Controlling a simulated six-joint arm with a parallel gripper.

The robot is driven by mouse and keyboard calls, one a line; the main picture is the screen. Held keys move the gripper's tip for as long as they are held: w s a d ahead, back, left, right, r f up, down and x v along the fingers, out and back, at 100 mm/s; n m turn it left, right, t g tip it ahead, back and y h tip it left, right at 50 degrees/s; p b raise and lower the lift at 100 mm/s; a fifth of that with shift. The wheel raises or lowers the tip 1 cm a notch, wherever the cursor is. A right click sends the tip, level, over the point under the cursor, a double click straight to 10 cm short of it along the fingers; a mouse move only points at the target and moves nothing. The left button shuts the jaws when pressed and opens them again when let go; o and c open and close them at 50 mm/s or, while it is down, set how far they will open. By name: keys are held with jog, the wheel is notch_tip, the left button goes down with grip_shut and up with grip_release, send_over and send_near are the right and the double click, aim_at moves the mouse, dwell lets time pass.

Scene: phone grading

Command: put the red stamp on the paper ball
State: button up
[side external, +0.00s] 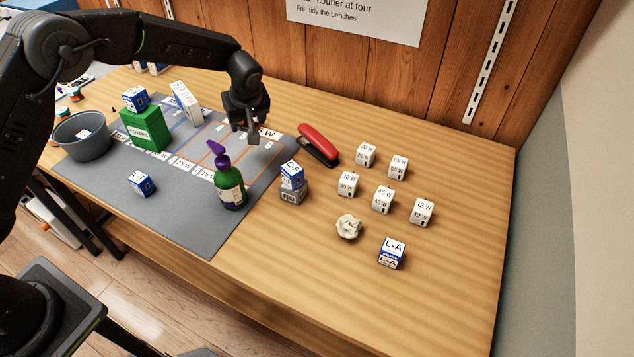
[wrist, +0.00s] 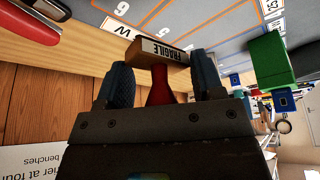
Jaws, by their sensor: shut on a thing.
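In the wrist view, my gripper (wrist: 161,82) is shut on the red stamp (wrist: 159,92). Its red handle is between the two blue-grey fingers, and its wooden block with a FRAGILE label sticks out past the fingertips. In the side view, my gripper (side external: 250,132) is over the back right part of the grey mat (side external: 205,233), pointing down; the stamp is mostly hidden there. The paper ball (side external: 349,227), off-white and crumpled, lies on the bare wood to the right of the mat, well apart from my gripper. It is not seen in the wrist view.
A red stapler (side external: 318,143) lies right of my gripper. A green bottle with purple pump (side external: 229,185) and stacked boxes (side external: 292,182) stand in front. Several white cubes (side external: 383,199) stand behind the paper ball; an L-A box (side external: 391,252) stands at its right. Wood left of the ball is clear.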

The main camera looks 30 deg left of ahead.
jog(key=s+d+r+m+t+h, duration=0.1)
jog(key=s+d+r+m, duration=0.15)
jog(key=d, duration=0.35)
jog(key=s+d+r+m+h, duration=0.1)
jog(key=d+m, duration=0.2)
jog(key=d, duration=0.3)
jog(key=m+h, duration=0.2)
jog(key=m, duration=0.3)
send_over(353, 215)
jog(key=s, duration=0.1)
jog(key=shift+t, duration=0.4)
jog(key=f, duration=0.4)
jog(key=shift+s+a+f, duration=0.15)
jog(key=shift+a+f, duration=0.1)
jog(key=shift+f, duration=0.05)
jog(key=shift+d+f, duration=0.3)
jog(key=shift+f, duration=1.8)
jog(key=shift+f, duration=0.2)
jog(key=o, duration=0.9)
